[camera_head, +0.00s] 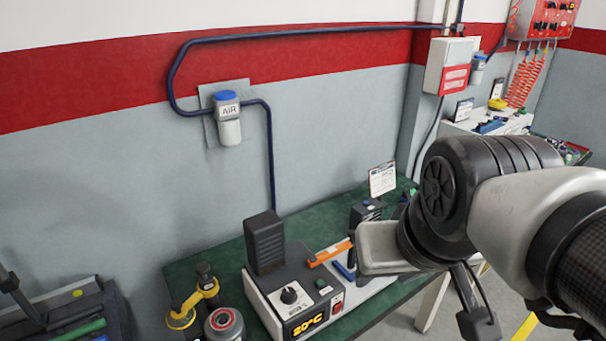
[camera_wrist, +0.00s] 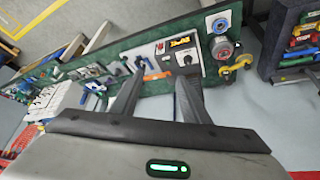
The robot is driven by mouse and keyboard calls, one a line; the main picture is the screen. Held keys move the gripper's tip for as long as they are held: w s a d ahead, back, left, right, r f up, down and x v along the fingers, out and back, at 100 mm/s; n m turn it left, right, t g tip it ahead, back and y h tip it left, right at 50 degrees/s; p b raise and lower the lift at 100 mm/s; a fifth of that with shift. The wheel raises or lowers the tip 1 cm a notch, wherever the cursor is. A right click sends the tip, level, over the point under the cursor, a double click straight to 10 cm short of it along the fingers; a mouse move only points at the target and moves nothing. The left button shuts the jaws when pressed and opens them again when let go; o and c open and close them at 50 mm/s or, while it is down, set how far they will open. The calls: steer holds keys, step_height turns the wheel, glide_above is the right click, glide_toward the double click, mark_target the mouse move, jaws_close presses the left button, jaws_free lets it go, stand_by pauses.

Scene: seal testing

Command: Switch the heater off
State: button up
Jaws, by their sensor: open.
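The heater (camera_head: 278,278) is a dark-topped box with a light front on the green bench. Its display (camera_head: 306,322) reads 20°C in yellow. A white-ringed knob (camera_head: 289,296), a small green button (camera_head: 322,284) and a red switch (camera_head: 337,306) are on it; the switch's position is too small to tell. In the wrist view the heater's display (camera_wrist: 180,41) and knob (camera_wrist: 187,59) show beyond the fingers. My gripper (camera_wrist: 157,84) is open, with nothing visible between its fingers, and apart from the heater. In the head view my arm comes in from the right.
An orange tool (camera_head: 330,252) lies beside the heater. A yellow-handled item (camera_head: 207,285) and a round red-topped part (camera_head: 224,322) stand left of it. A dark organizer (camera_head: 80,315) is at the far left. A sign (camera_head: 382,179) stands behind. Air pipes run along the wall.

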jaws_close()
stand_by(1.4)
